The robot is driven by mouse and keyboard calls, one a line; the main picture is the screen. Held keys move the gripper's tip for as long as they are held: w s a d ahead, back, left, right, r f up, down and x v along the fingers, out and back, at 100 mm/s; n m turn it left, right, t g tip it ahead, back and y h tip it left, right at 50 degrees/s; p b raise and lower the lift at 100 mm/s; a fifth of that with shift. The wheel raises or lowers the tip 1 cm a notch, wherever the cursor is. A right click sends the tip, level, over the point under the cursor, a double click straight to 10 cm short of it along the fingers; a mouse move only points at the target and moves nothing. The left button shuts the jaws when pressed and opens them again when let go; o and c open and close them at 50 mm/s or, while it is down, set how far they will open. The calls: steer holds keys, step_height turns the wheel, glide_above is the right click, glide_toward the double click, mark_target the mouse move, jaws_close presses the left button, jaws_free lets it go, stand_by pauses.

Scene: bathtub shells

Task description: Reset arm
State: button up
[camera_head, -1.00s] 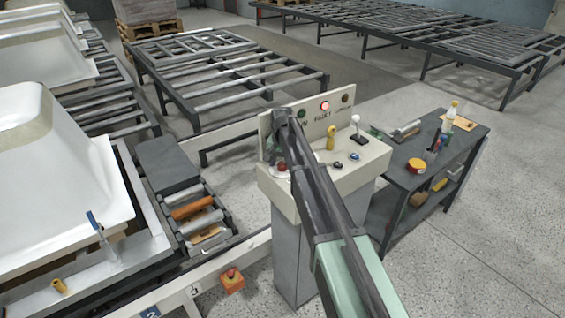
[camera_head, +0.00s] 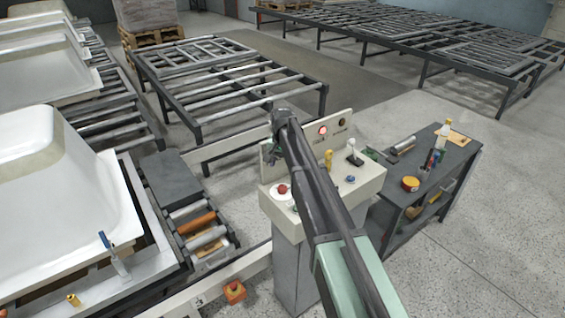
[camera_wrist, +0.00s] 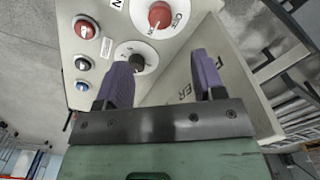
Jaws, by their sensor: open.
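The control console (camera_head: 347,192) stands in the middle of the head view, with a red mushroom button (camera_head: 282,188), a yellow lever (camera_head: 328,158), a white-knobbed joystick (camera_head: 351,146) and a lit red lamp (camera_head: 322,130). My arm reaches over the console, and its end covers part of the upright panel. In the wrist view my gripper (camera_wrist: 162,75) is open, with two purple fingers apart and nothing between them. Beyond the fingers are a red rotary knob (camera_wrist: 160,14), a black knob (camera_wrist: 136,62) and several small buttons along the left of the console.
A dark bench (camera_head: 440,170) with tools and tape stands right of the console. White bathtub shells (camera_head: 75,195) lie on the left line, beside a roller section (camera_head: 205,230). A roller table (camera_head: 235,85) stands behind. Open floor lies at the front right.

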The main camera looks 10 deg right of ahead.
steer(key=s+f+n+b, duration=0.1)
steer(key=s+n, duration=0.4)
steer(key=s, duration=2.8)
steer(key=shift+s+f+n, duration=0.2)
steer(key=shift+f+n, duration=0.05)
steer(key=shift+n, duration=0.05)
steer(key=shift+c, duration=0.4)
